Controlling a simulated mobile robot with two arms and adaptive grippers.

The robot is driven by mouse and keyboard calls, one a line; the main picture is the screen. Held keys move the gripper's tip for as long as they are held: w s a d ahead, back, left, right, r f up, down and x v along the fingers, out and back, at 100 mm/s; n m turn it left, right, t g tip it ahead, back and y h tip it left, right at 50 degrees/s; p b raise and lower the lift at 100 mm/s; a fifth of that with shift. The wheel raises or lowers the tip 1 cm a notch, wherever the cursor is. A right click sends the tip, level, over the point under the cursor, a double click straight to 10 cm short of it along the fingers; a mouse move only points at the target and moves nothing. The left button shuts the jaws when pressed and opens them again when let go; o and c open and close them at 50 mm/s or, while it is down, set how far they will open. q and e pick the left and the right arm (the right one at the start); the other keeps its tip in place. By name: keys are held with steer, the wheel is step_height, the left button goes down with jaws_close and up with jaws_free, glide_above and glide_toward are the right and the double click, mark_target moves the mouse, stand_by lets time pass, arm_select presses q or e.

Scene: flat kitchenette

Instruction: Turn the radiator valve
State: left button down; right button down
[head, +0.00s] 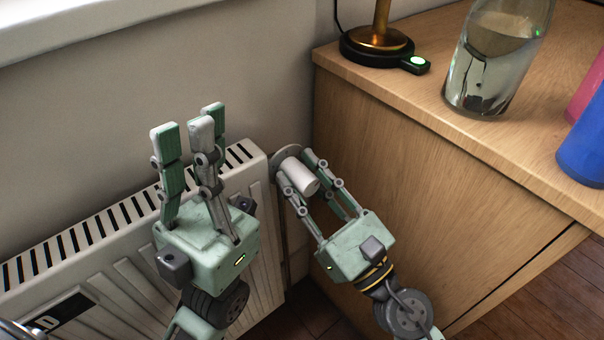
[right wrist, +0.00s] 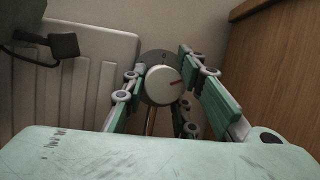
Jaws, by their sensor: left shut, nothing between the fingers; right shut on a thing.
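The radiator valve (head: 301,177) is a white round knob on a grey disc at the right end of the white radiator (head: 262,166). My right gripper (head: 300,172) is shut on the knob, with a finger on each side of it. In the right wrist view the valve (right wrist: 161,86) faces the camera and shows a reddish mark on its face, pointing right and slightly up. My right gripper's fingers (right wrist: 160,80) flank it there. My left gripper (head: 187,123) is shut and empty, fingers up, above the radiator's top grille.
A wooden cabinet (head: 400,170) stands close to the right of the valve. On it are a lamp base (head: 377,46), a glass bottle with liquid (head: 482,75) and a blue object (head: 586,145). A window sill (head: 90,25) runs above the radiator.

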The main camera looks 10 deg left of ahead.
steer(key=shift+s+a+m, duration=0.1)
steer(key=shift+m, duration=0.2)
steer(key=shift+r, duration=0.1)
steer(key=c, duration=1.5)
jaws_free()
steer(key=shift+s+d+f, duration=0.2)
steer(key=shift+d+f, duration=0.1)
steer(key=shift+d, duration=0.1)
steer(key=v, duration=1.1)
steer(key=shift+s, duration=0.1)
steer(key=shift+c, duration=0.2)
